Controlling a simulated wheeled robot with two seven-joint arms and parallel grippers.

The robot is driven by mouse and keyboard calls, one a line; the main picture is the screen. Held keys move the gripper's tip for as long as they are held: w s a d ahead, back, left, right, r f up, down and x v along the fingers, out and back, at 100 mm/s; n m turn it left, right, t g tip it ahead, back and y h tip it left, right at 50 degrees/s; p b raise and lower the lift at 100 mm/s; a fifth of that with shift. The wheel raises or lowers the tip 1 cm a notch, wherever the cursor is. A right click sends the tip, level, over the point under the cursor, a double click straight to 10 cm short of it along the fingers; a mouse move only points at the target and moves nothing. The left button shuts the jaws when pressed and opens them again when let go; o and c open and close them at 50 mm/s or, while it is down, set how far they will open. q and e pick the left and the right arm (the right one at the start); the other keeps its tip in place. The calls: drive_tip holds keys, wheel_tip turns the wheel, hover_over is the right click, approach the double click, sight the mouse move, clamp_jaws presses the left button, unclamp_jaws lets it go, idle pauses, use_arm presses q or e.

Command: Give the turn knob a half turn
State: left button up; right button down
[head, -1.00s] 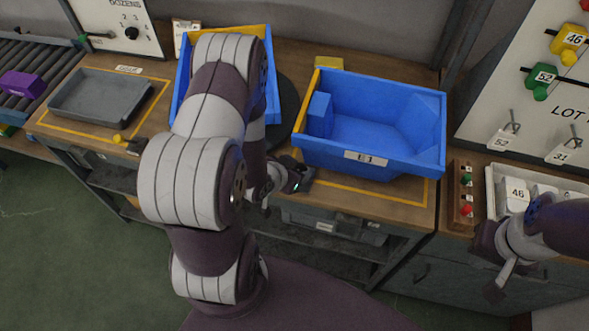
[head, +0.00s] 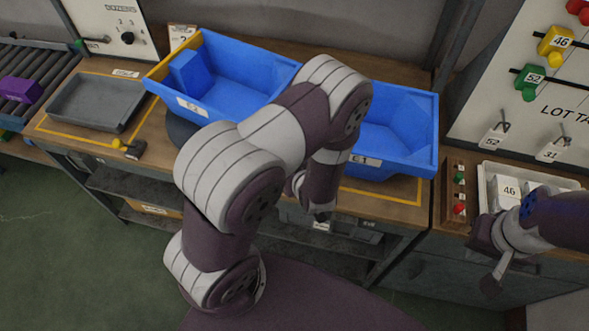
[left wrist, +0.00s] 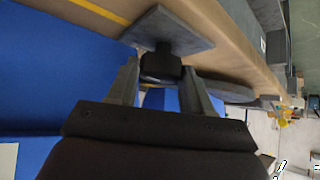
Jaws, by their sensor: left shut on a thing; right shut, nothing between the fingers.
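The turn knob (left wrist: 160,68) shows in the left wrist view as a black block on a grey square plate (left wrist: 168,27). My left gripper (left wrist: 160,84) has one finger on each side of it and is shut on it. In the head view my own left arm hides the knob, and the left gripper is mostly hidden too. A blue bin (head: 225,72) stands at the left over a dark round disc (head: 184,129). My right gripper (head: 492,283) is shut and empty at the right, in front of the bench.
A second blue bin (head: 405,120) stands to the right, partly behind my left arm. A grey tray (head: 97,102) lies at the left. A small yellow-and-black piece (head: 130,148) is at the bench's front edge. A white tray (head: 483,188) lies near my right arm.

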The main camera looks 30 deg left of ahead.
use_arm(q)
drive_tip(key=shift+w+r+n+g+y+p, duration=0.15)
drive_tip(key=shift+n+g+y+p, duration=0.5)
drive_tip(key=shift+n, duration=0.55)
drive_tip(key=shift+n+g, duration=0.25)
drive_tip(key=shift+n, duration=0.05)
drive_tip(key=o, duration=1)
drive_tip(key=shift+o, duration=0.2)
drive_tip(key=p+v, duration=0.1)
drive_tip(key=v, duration=1.1)
drive_tip(key=shift+d, duration=0.2)
